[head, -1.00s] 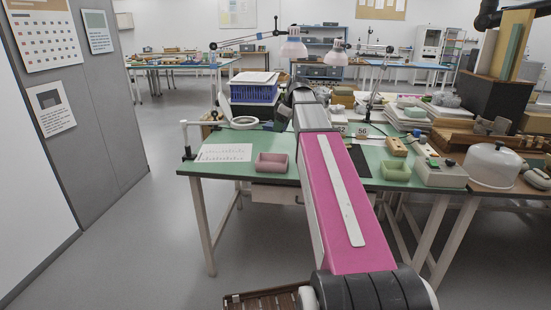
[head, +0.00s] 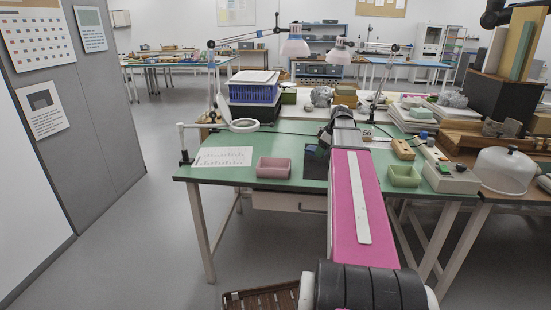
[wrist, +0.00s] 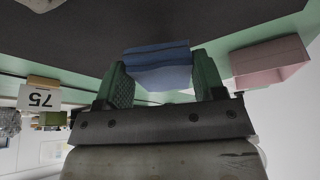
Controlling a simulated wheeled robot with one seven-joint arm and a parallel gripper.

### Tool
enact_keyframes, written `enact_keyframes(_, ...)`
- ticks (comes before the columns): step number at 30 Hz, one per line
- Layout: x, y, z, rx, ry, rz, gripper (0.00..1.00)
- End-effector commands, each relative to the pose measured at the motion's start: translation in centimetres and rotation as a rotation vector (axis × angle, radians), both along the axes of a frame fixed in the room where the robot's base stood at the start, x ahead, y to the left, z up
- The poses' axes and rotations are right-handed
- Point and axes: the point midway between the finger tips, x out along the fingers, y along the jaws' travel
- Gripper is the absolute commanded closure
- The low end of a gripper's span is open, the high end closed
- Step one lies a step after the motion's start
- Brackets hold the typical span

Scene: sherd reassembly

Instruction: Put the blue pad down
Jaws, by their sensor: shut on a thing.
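The blue pad (wrist: 158,65) is between the two green fingers of my gripper (wrist: 163,82) in the wrist view. The gripper is shut on it, and part of the pad sticks out past the fingertips. A dark mat (wrist: 110,35) lies beyond the pad in that view. I cannot tell whether the pad touches the mat. In the head view the dark mat (head: 316,168) shows on the green table, left of my pink arm. The arm hides most of the gripper there.
A pink tray (head: 273,167) stands left of the mat; it also shows in the wrist view (wrist: 270,62). A green tray (head: 404,176) stands right of my arm. A white printed sheet (head: 222,156) lies at the left. Lamps and a blue crate (head: 254,93) stand behind.

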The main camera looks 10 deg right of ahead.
Motion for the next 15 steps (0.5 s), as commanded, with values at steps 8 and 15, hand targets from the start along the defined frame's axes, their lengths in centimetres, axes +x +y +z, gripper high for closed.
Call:
enact_keyframes(8,1.1,3.2,-0.4,0.0,-0.001,0.001,0.59)
enact_keyframes(15,3.0,8.5,-0.4,0.0,-0.001,0.001,0.59)
